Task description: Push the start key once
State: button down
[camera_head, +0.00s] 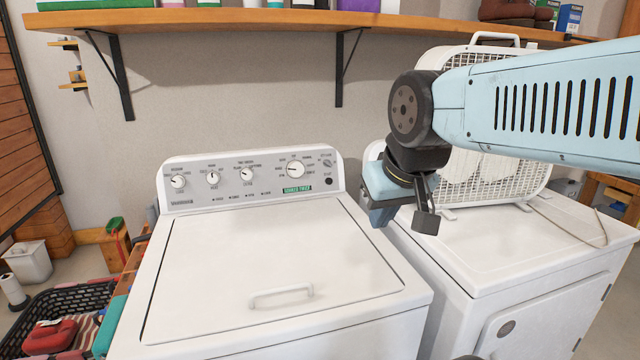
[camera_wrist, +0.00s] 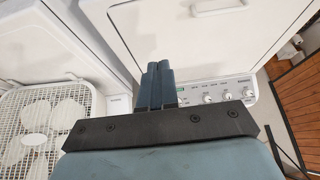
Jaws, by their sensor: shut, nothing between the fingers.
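The white top-load washer (camera_head: 270,265) has a grey control panel (camera_head: 262,190) with several knobs along its back. A small dark round button (camera_head: 329,181), apparently the start key, sits at the panel's right end, right of a green label. My gripper (camera_head: 381,216) hangs to the right of the panel, above the gap between the two machines, apart from the button. In the wrist view its blue-grey fingers (camera_wrist: 157,75) are together and empty. They cover part of the upside-down panel (camera_wrist: 222,92), and the button cannot be seen there.
A white box fan (camera_head: 490,170) stands on the white machine (camera_head: 520,250) at right, behind my arm. A wooden shelf (camera_head: 260,22) runs along the wall above. A black basket (camera_head: 70,300) stands at lower left. The washer lid (camera_head: 265,240) is closed and clear.

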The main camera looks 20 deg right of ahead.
aim_at(329, 181)
dwell(0.6)
jog(key=w+d+f+n+g+h, duration=0.1)
jog(key=w+d+n+h, duration=0.3)
jog(key=w, duration=0.4)
jog(key=w+d+f+n+g+h, duration=0.1)
jog(key=w+d+n+h, duration=0.1)
jog(key=w+d+h, duration=0.35)
jog(key=w+d+f+n+h, duration=0.25)
jog(key=w+d, duration=0.35)
jog(key=w, duration=0.5)
jog(key=w+a+f+n+t, duration=0.1)
jog(key=w+f+n+t, duration=0.1)
jog(key=w+f+n, duration=0.2)
jog(key=w+a+f+n+t, duration=0.2)
jog(key=w+f+n+t, duration=0.1)
jog(key=w, duration=0.7)
jog(key=w+a+f+n+t, duration=0.1)
jog(key=w+f+n+t, duration=0.2)
jog(key=w+n, duration=0.3)
jog(key=shift+w+a+f, duration=0.2)
jog(key=shift+w+f, duration=0.2)
jog(key=shift+w, duration=0.15)
jog(key=shift+w+a+f, duration=0.2)
jog(key=shift+w+f, duration=0.2)
jog(key=shift+w, duration=0.15)
jog(key=shift+w+a+f+n+t, duration=0.25)
jog(key=shift+w+f+n+t, duration=0.05)
jog(key=shift+w+f+n, duration=0.1)
jog(key=shift+w, duration=0.1)
